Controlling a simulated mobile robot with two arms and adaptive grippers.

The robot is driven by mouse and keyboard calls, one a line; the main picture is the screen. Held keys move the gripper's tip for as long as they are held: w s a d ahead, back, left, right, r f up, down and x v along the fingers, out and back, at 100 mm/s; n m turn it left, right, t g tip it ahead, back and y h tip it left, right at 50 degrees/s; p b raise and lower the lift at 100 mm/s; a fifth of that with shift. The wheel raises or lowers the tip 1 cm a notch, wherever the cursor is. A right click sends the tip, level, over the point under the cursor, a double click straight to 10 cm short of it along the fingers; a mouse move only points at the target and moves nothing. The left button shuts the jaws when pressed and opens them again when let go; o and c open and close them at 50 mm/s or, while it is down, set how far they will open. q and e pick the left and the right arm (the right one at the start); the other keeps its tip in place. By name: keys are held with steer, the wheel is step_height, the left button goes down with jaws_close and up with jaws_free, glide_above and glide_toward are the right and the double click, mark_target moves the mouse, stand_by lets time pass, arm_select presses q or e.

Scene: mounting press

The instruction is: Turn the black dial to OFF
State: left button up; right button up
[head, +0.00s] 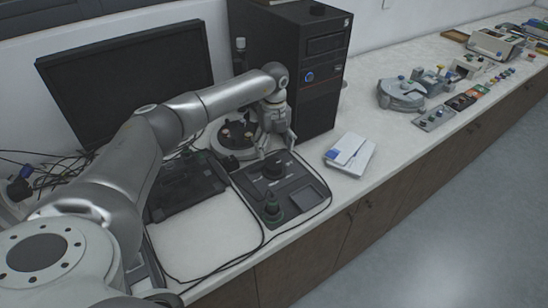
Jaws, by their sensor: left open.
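A dark control box (293,186) lies on the counter, with a black round dial (273,169) on its upper part. Its markings are too small to read, so I cannot tell where the dial points. My left gripper (277,152) is open and empty, just above and behind the dial, fingers pointing down. I cannot tell whether a fingertip touches the box. A second dark, greenish knob (271,208) stands at the front of the box. My right gripper is not in view.
A black computer tower (322,75) stands close behind my left gripper, and a monitor (130,80) is at the back left. A round grey device (236,139) sits beside the gripper. Cables run along the counter's front edge.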

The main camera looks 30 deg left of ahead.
mark_target(274, 164)
arm_select(q)
step_height(274, 164, up, 5)
steer(key=shift+f, duration=0.1)
stand_by(0.7)
